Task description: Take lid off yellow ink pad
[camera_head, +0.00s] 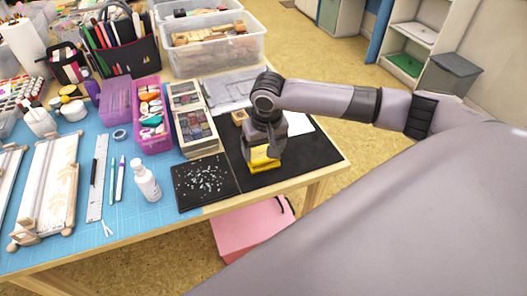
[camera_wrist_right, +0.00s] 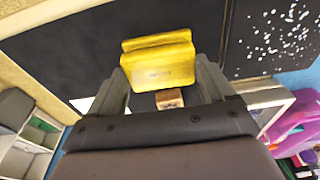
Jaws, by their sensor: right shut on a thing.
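The yellow ink pad (camera_head: 264,163) is at the front of the black mat in the head view, under my right gripper (camera_head: 262,150). In the right wrist view the yellow ink pad (camera_wrist_right: 160,62) sits between the two fingers of my right gripper (camera_wrist_right: 165,80), which is shut on it. My left gripper is not in view.
A black mat (camera_head: 305,158) lies under the right gripper. A speckled black sheet (camera_head: 204,182) lies left of it. A wooden stamp block (camera_wrist_right: 169,98) shows near the gripper palm. A white bottle (camera_head: 146,182) and wooden tray (camera_head: 196,146) stand further left.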

